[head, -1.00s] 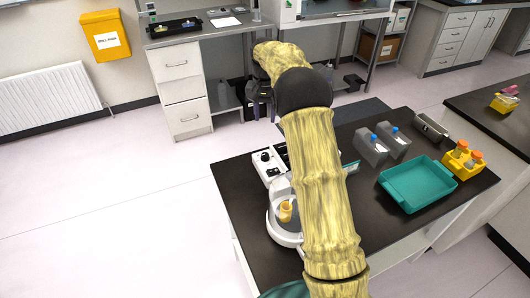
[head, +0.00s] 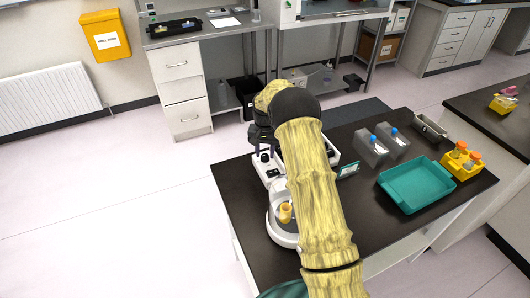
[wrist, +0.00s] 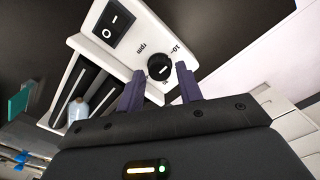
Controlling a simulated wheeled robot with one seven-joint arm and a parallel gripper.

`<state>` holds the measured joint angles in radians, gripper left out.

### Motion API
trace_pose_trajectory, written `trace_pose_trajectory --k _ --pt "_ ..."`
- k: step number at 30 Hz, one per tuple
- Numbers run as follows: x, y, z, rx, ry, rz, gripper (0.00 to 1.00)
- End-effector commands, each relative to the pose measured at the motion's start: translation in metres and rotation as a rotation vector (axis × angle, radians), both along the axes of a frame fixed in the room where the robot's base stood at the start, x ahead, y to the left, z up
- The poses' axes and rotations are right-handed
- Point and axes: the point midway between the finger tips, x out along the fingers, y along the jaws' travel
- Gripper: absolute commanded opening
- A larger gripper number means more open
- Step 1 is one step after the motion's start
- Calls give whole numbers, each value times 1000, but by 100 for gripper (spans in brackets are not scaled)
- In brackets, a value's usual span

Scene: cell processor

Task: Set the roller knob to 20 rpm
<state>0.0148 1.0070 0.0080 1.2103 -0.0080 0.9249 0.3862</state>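The roller knob (wrist: 159,67) is a round black dial with a white mark, on the white panel (wrist: 88,17) of the roller machine (head: 270,177). Beside it in the wrist view are the print "rpm" and a "10" mark; other scale marks are partly hidden or too small to read. My gripper (wrist: 160,72) is open, its two dark fingers apart at either side of the knob's near edge. I cannot tell whether they touch it. In the head view my gripper (head: 261,140) is just above the machine's panel, and the arm hides part of the machine.
A black rocker switch (wrist: 113,23) sits near the knob. A tube (wrist: 78,108) lies by the dark rollers. A white device with a yellow-orange cup (head: 285,212) stands in front. A teal tray (head: 416,184), grey flasks (head: 370,148) and a yellow rack (head: 462,161) stand to the right.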

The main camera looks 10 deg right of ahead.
Motion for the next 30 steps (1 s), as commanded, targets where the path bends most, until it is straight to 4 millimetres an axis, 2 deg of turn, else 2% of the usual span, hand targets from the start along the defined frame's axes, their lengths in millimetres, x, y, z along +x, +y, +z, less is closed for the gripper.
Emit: trace_pose_trajectory --k 4,12,17,30 --pt "0 0 -10 0 0 0 36" --pt "0 1 -11 0 -1 2 36" --pt "0 1 -11 1 -1 1 4" --pt "0 0 -10 0 -2 -53 4"
